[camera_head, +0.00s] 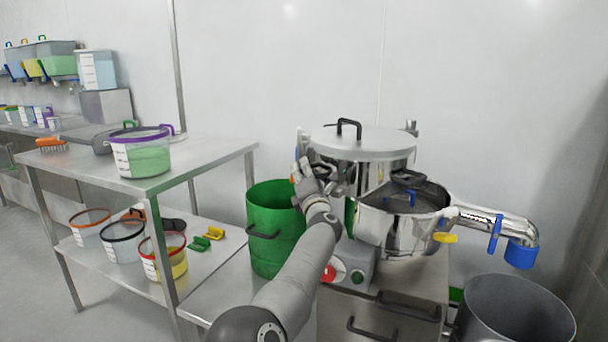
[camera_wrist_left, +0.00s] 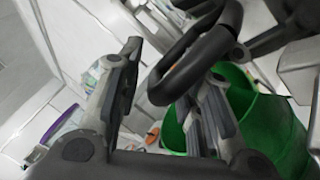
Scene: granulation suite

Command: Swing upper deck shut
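The upper deck (camera_head: 362,143) is a round steel drum with a flat lid and a black handle on top. It sits behind and left of the lower round steel body (camera_head: 385,229), offset from it, not squarely above. My left gripper (camera_head: 312,176) is at the deck's left front side. In the left wrist view my left gripper (camera_wrist_left: 172,68) has its fingers apart, with a black curved handle (camera_wrist_left: 192,58) reaching between them; I cannot tell whether they touch it. My right gripper is not in view.
A green bin (camera_head: 273,225) stands just left of my left forearm. A pipe with a blue end (camera_head: 520,252) sticks out to the right, above a grey bin (camera_head: 515,312). A steel table (camera_head: 200,157) with several tubs is at left. Wall close behind.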

